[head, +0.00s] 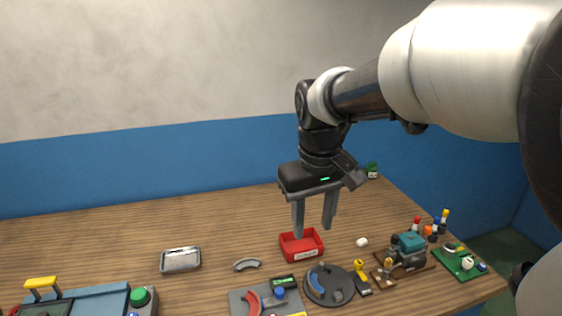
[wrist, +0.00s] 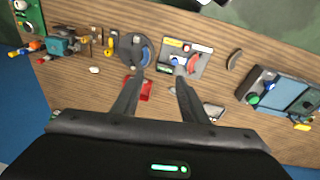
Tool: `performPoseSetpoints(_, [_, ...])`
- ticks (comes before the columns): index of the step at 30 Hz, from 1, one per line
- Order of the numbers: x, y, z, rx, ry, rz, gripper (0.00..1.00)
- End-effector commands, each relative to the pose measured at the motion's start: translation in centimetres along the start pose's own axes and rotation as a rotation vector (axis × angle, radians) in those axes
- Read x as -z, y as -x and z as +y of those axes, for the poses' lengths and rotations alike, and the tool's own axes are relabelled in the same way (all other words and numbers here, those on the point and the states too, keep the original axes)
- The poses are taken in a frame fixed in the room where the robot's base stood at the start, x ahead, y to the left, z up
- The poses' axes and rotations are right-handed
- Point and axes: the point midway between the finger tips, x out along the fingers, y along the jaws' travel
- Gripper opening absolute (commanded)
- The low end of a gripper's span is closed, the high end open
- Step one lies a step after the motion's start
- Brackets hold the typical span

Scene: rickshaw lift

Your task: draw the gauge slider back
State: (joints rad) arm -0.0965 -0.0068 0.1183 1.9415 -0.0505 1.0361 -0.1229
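A grey board (head: 238,303) at the front centre carries a red arc (head: 252,302), a blue knob (head: 280,292), and a dark box with a green display (head: 284,282). I cannot tell for sure which part is the gauge slider. The board (wrist: 204,64) also shows in the wrist view, just beyond the right fingertip, which overlaps it in the picture. My gripper (head: 313,233) is open and empty, fingers pointing down, above and behind the red tray (head: 301,246).
A dark round dial (head: 317,293) stands right of the board. Beyond it are a yellow-topped piece (head: 360,269), a teal machine (head: 408,243) and a green board (head: 458,262). The back of the table is mostly clear.

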Motion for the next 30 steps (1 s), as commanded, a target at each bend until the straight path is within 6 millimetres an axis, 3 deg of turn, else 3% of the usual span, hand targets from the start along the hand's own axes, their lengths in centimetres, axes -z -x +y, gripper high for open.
performPoseSetpoints(1, [1.7, -2.8, -0.9, 0.017, 0.041, -0.04, 0.4])
performPoseSetpoints(3, [3.6, -5.3, -1.8, 0.035, 0.086, -0.076, 0.4])
performPoseSetpoints(6, [5.5, -8.3, -3.1, 0.059, 0.136, -0.117, 0.4])
performPoseSetpoints(10, [6.8, -10.6, -4.1, 0.078, 0.172, -0.147, 0.4])
performPoseSetpoints(19, [6.7, -13.8, -4.5, 0.084, 0.184, -0.16, 0.4])
performPoseSetpoints(30, [5.3, -21.7, -5.1, 0.085, 0.183, -0.162, 0.4])
